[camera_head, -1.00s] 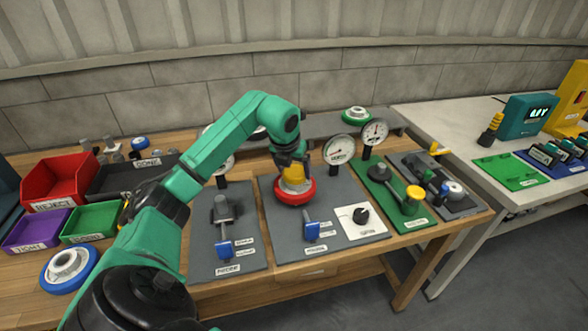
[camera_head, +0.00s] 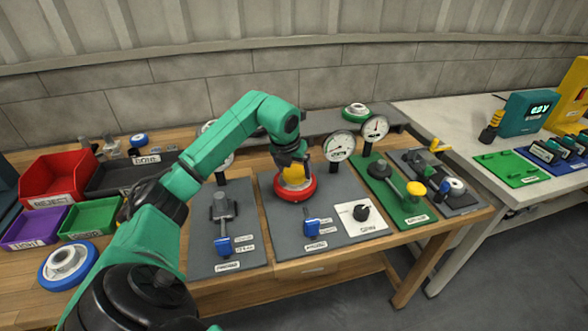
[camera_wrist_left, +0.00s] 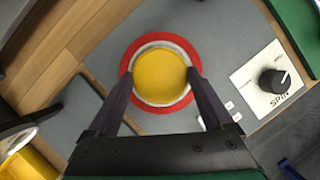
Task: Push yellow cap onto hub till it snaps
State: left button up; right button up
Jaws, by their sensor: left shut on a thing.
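The yellow cap (camera_head: 295,173) is between the fingers of my left gripper (camera_head: 290,165), over the hub of the red-rimmed wheel (camera_head: 295,193). In the left wrist view the round yellow cap (camera_wrist_left: 160,76) sits centred inside a pale ring (camera_wrist_left: 160,103) with the red rim around it. The fingers of my left gripper (camera_wrist_left: 163,84) are at both sides of the cap, shut on it. From above the cap covers the hub, and I cannot tell how far down it is seated. My right gripper is not in view.
Behind the wheel stand round gauges (camera_head: 340,146). A blue-handled lever (camera_head: 311,227) and a white plate with a black knob (camera_head: 361,212) are in front of it. Red (camera_head: 58,178), purple and green bins stand at left. A blue-rimmed wheel (camera_head: 68,264) lies at the front left.

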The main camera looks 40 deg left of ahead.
pick_arm(q)
jog(key=shift+f, duration=0.35)
dwell(0.3)
jog(key=o, duration=1.1)
jog(key=v, duration=1.4)
jog(key=shift+s+r, duration=0.1)
jog(key=shift+r, duration=0.15)
jog(key=shift+f, duration=0.1)
